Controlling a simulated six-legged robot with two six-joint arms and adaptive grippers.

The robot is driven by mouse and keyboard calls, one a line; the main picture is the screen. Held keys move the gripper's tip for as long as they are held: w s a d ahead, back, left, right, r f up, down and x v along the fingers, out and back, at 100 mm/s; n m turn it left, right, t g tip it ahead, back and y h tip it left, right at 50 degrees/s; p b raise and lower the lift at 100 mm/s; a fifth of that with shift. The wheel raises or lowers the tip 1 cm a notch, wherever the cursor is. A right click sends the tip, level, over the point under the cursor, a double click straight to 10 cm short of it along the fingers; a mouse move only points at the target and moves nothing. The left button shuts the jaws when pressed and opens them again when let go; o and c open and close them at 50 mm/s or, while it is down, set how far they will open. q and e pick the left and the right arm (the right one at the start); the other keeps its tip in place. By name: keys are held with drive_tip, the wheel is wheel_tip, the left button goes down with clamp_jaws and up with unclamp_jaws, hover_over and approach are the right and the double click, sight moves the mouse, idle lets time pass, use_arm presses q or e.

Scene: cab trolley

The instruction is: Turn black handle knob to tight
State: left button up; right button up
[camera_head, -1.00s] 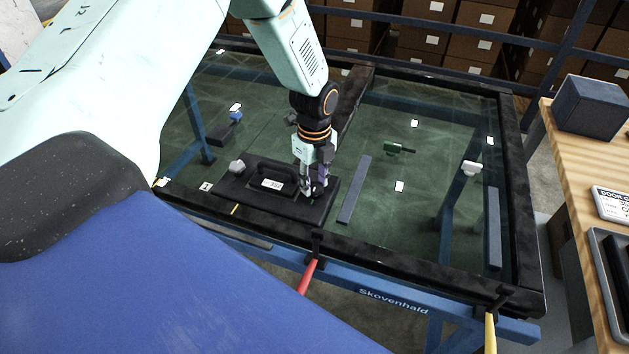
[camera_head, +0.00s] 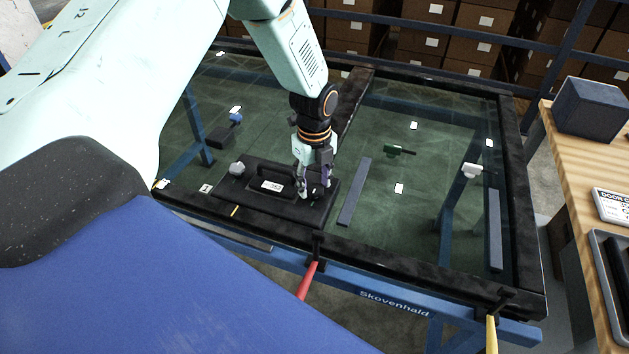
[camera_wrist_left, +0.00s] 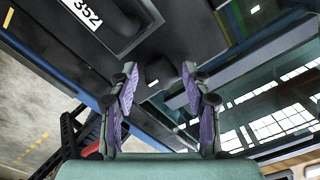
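A black plate (camera_head: 228,189) with a raised handle and a white number label (camera_head: 272,186) lies on the glass panel near its front edge. A grey knob (camera_head: 237,168) sits at the plate's left end. At its right end a black knob (camera_wrist_left: 158,72) with a small white mark shows in the left wrist view. My left gripper (camera_head: 314,191) points down over that end. In the left wrist view its purple-padded fingers (camera_wrist_left: 159,72) stand apart, one either side of the black knob, with gaps visible. In the head view the fingers partly hide the knob. My right gripper is out of view.
The glass panel has a black frame (camera_head: 440,262) on a blue trolley (camera_head: 395,300). A red-handled clamp (camera_head: 309,278) and a yellow-handled clamp (camera_head: 491,335) grip the front edge. A wooden bench (camera_head: 570,165) with a dark box (camera_head: 590,107) stands at right.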

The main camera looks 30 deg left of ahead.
sight(314, 187)
use_arm(q)
drive_tip(key=shift+o, duration=0.5)
drive_tip(key=shift+r, duration=0.15)
wheel_tip(314, 187, up, 12)
drive_tip(key=shift+f, duration=0.2)
idle(0.5)
